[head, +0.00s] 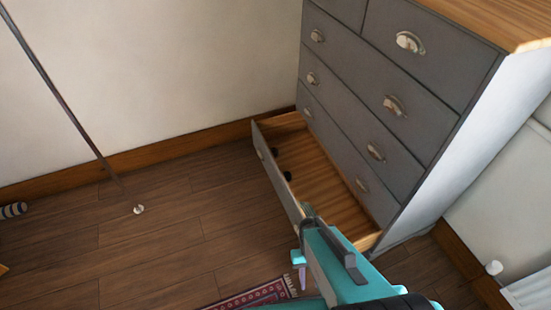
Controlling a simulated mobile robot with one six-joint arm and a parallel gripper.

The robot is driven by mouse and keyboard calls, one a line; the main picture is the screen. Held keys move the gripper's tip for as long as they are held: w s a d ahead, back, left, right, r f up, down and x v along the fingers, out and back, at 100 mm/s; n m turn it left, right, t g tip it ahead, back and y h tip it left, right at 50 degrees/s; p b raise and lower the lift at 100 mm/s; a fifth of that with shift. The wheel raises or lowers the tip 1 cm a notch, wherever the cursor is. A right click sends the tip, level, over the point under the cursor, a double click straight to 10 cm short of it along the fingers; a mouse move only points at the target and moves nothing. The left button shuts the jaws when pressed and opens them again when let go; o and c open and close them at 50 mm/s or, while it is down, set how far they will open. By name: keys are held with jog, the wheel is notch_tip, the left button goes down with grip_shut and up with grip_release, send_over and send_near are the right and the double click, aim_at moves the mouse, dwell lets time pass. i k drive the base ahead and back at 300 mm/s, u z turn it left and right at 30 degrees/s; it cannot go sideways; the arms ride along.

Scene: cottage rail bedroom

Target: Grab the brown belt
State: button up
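I cannot make out a brown belt for certain. Two small dark items (288,176) lie in the open bottom drawer (318,172), near the inside of its front. They are too small and dark to name. My gripper (304,250), on the teal arm, is in the lower middle at the near end of the drawer front. It overlaps the drawer's near corner in the picture, and I cannot tell whether it touches. The fingers are seen at a steep angle, so their opening is unclear. No held item is clearly visible.
The grey dresser (425,75) stands at the right, its upper drawers closed. A thin dark rod (60,97) slants down at the left. A small white item (138,209) lies on the floor. A red patterned rug (255,296) is at the bottom. The wooden floor (190,240) left of the drawer is mostly clear.

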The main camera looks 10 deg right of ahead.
aim_at(274, 150)
jog(key=k, duration=0.5)
jog(key=u, duration=0.5)
jog(key=i, duration=0.65)
jog(key=u, duration=0.7)
jog(key=i, duration=1.6)
jog(key=z, duration=0.7)
jog(key=i, duration=0.4)
jog(key=z, duration=0.6)
